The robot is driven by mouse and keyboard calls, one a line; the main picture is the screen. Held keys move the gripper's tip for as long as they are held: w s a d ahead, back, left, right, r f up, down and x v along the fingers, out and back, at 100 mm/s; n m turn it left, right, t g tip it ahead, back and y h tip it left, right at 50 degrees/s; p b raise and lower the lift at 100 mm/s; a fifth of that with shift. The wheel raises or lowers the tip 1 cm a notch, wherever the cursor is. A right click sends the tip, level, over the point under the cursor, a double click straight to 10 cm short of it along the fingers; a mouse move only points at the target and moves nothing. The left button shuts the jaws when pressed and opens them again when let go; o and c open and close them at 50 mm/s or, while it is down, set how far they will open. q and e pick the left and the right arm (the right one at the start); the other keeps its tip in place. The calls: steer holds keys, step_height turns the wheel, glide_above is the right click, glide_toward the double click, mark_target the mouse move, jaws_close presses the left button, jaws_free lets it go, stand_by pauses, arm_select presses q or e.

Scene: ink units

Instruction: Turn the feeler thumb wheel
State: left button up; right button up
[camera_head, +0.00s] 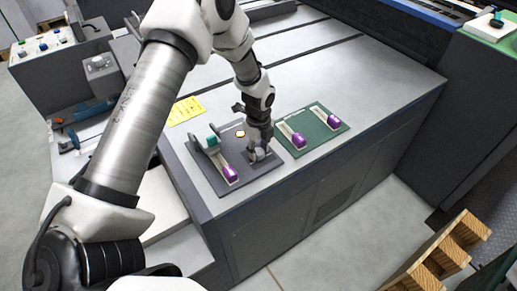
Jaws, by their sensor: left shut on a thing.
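My left arm reaches in from the left and its gripper (259,150) points down at the right part of a dark grey plate (222,189). The gripper is shut on a small grey, round-looking part, which I take to be the feeler thumb wheel (259,156). The fingers hide much of it, and its turn angle cannot be told. Left of the gripper on the same plate is a pale lever with a purple end (230,174) and a teal block (212,141). My right gripper is not in view.
A green plate (318,140) with two pale levers with purple ends (298,140) (333,121) lies close to the right. A yellow card (185,110) lies behind left. The grey machine top (370,80) is clear at right. A wooden pallet (440,255) stands on the floor.

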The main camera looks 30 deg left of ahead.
mark_target(258, 151)
arm_select(q)
steer(key=shift+s+f, duration=0.2)
steer(key=o, duration=1.1)
steer(key=shift+o, duration=0.2)
steer(key=shift+w, duration=0.2)
steer(key=shift+r, duration=0.1)
step_height(258, 151, up, 12)
